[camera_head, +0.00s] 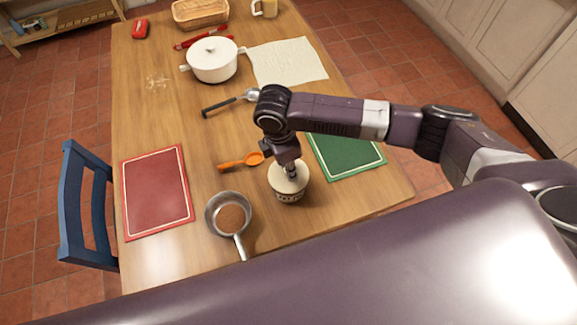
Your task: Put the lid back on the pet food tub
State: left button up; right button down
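A cream pet food tub (290,196) with dark lettering stands on the wooden table near its front edge. A pale round top, which looks like the lid (279,177), lies over the tub's mouth. I cannot tell whether it is fully seated. My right gripper (292,174) points down at the middle of this top, with its fingers close together. The fingertips are too small to tell whether they grip a knob. My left gripper is not in view.
A white pot (213,60) and a cloth (287,62) are farther back.

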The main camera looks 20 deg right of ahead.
jog(key=shift+p, duration=0.45)
dwell(0.5)
jog(key=c, duration=1.2)
grip_release()
jog(key=shift+o, duration=0.2)
jog(key=shift+r+p, duration=3.55)
jog(key=shift+p, duration=0.35)
